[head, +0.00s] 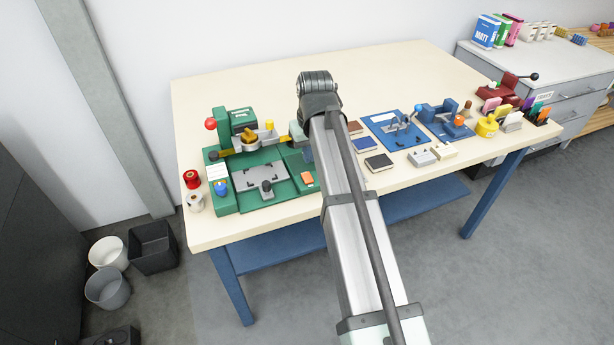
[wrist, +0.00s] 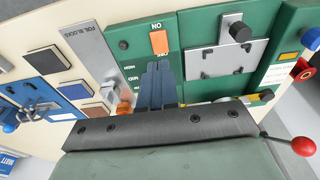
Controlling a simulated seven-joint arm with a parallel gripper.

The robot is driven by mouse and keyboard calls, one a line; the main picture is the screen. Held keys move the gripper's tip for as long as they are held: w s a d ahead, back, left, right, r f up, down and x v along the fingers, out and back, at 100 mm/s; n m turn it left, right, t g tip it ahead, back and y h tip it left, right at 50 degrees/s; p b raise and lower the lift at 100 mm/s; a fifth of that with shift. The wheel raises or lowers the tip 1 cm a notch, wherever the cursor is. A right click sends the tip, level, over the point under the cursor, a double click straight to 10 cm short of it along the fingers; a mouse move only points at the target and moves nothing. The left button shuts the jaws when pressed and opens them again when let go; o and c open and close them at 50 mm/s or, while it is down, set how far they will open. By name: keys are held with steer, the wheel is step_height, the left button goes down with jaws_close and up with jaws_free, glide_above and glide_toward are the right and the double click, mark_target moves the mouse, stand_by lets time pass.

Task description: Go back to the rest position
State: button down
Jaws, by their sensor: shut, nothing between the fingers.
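My gripper shows in the wrist view (wrist: 158,72) as two dark blue-grey fingers pressed together with nothing between them. The fingers are over the green control panel (wrist: 130,62), just below the orange rocker switch (wrist: 159,42) in the picture. I cannot tell if they touch the panel. In the head view my own arm reaches over the table and hides most of the gripper. The green machine (head: 222,172) stands at the table's left, with a red-ball lever (head: 211,124) and a grey plate (head: 262,178).
The table (head: 385,70) is bare at the back. Red and white spools (head: 192,179) stand at the left edge. Bins (head: 152,247) are on the floor.

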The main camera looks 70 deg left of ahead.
stand_by(0.4)
